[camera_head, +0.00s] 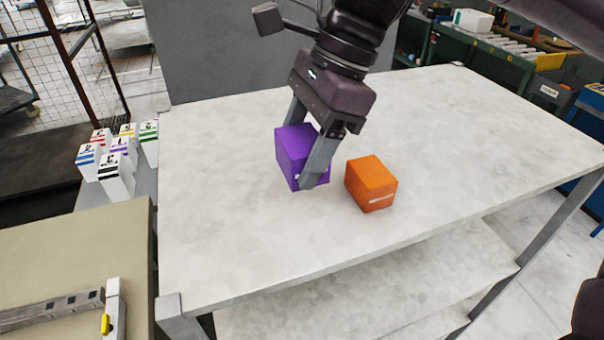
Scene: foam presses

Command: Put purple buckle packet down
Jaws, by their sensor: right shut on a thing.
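The purple buckle packet (291,143) is a box-shaped purple block over the left-middle part of the pale table (230,240). My right gripper (303,160) comes down from above and is shut on the packet, one finger on each side. The packet is at the table top or very close above it; I cannot tell whether it touches. The near finger hides part of its right side. My left gripper is not in view.
An orange block (371,184) sits on the table just right of the purple packet. Several small white boxes with coloured tops (115,175) stand on a lower surface at the left. The table's right half is clear. A grey panel (215,50) stands behind.

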